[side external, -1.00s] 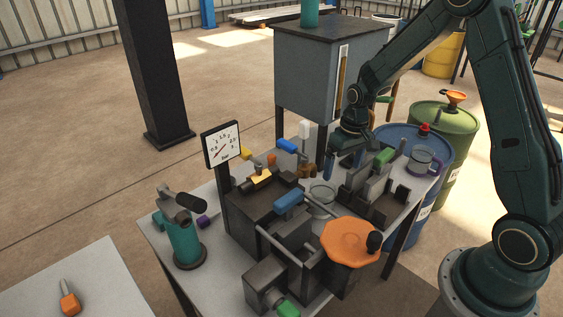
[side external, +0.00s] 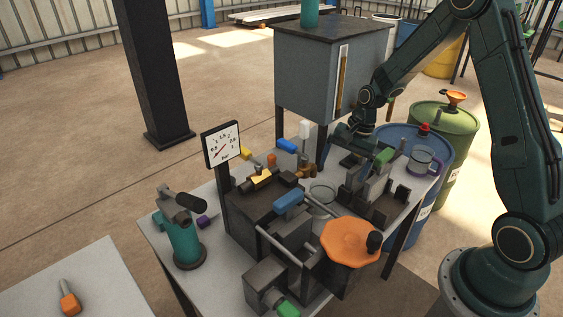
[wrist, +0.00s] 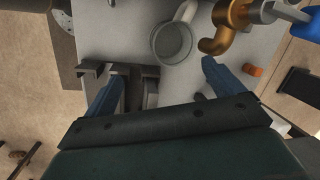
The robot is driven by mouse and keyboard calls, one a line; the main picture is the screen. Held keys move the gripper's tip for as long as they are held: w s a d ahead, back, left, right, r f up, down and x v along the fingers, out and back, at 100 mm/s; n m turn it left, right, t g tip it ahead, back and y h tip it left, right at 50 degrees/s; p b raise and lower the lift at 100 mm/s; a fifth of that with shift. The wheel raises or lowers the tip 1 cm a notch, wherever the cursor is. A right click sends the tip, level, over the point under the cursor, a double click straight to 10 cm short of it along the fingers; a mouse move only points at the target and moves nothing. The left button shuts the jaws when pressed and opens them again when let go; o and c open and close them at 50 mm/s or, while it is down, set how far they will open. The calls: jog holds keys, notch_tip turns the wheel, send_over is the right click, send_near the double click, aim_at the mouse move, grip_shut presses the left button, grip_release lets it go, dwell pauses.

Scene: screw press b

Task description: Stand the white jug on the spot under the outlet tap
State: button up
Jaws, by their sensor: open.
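A pale round vessel (wrist: 172,42) with a light arm-like part at its upper right shows from above in the wrist view. It looks like the white jug, but I cannot be sure. In the side view a pale round rim (side external: 322,193) stands on the table beside the press. The brass outlet tap (wrist: 228,22) is just right of the vessel in the wrist view; it also shows in the side view (side external: 307,171). My gripper (wrist: 163,76) is open and empty, its blue fingers apart, with the vessel beyond and between their tips. The spot under the tap is not clearly visible.
Dark clamp blocks (wrist: 118,75) lie by the left finger. The press with its orange wheel (side external: 350,242) fills the table's front. A gauge (side external: 221,143) stands at left. A clear mug (side external: 425,160) is at the right corner, near the blue drum (side external: 398,137). A grey tank (side external: 325,75) stands behind.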

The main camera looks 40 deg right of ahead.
aim_at(324, 191)
jog(key=m, duration=0.4)
jog(key=m+t, duration=0.1)
jog(key=m, duration=0.3)
jog(key=d+m+y, duration=0.1)
jog(key=m, duration=0.3)
jog(key=shift+w+d, duration=0.1)
jog(key=shift+w, duration=0.15)
jog(key=shift+f, duration=0.1)
jog(key=shift+w+x, duration=0.15)
jog(key=shift+x, duration=3.25)
jog(key=shift+w+x, duration=0.15)
jog(key=shift+x, duration=3.3)
jog(key=c, duration=1.1)
jog(key=shift+w+a, duration=0.15)
jog(key=shift+a, duration=0.1)
